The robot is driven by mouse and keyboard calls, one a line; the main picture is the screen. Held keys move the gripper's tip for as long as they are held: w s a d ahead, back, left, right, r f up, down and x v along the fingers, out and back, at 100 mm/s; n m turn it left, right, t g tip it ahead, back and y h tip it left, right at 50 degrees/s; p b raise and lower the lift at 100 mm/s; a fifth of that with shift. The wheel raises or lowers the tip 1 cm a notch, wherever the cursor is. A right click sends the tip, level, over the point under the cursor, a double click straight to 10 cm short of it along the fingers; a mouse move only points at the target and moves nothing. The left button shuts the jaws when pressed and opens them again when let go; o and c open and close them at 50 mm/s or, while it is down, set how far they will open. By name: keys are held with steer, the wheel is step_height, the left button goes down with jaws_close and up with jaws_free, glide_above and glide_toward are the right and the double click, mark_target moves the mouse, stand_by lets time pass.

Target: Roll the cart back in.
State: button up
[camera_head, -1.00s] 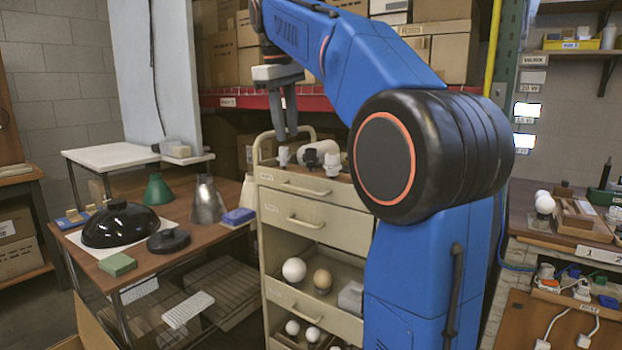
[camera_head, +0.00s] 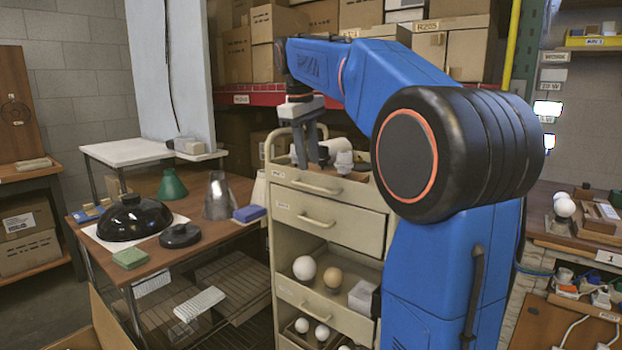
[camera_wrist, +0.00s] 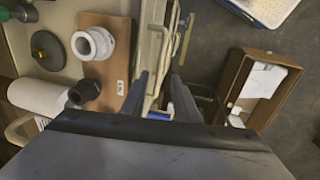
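The cream cart (camera_head: 330,237) stands in the middle of the head view, with drawers, a lower open shelf and a raised rail at its top. Its top also shows at upper left in the wrist view (camera_wrist: 62,15). My gripper (camera_head: 311,165) points down at the cart's top, in front of the lamp parts there. In the wrist view my gripper's fingers (camera_wrist: 160,78) stand apart, with the cart's cream edge and handle bars close by and partly between them. They do not look closed on anything. Whether they touch the cart, I cannot tell.
A wooden table (camera_head: 190,240) with a black lampshade (camera_head: 133,218) and metal cone (camera_head: 217,198) stands left of the cart. A workbench (camera_head: 560,235) stands at right. In the wrist view an open brown box (camera_wrist: 262,90) lies on the grey floor, right of the cart.

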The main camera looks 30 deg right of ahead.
mark_target(311, 177)
steer(key=f, duration=0.4)
steer(key=d+f, duration=0.1)
steer(key=f, duration=0.1)
steer(key=shift+w+f, duration=0.2)
jaws_close()
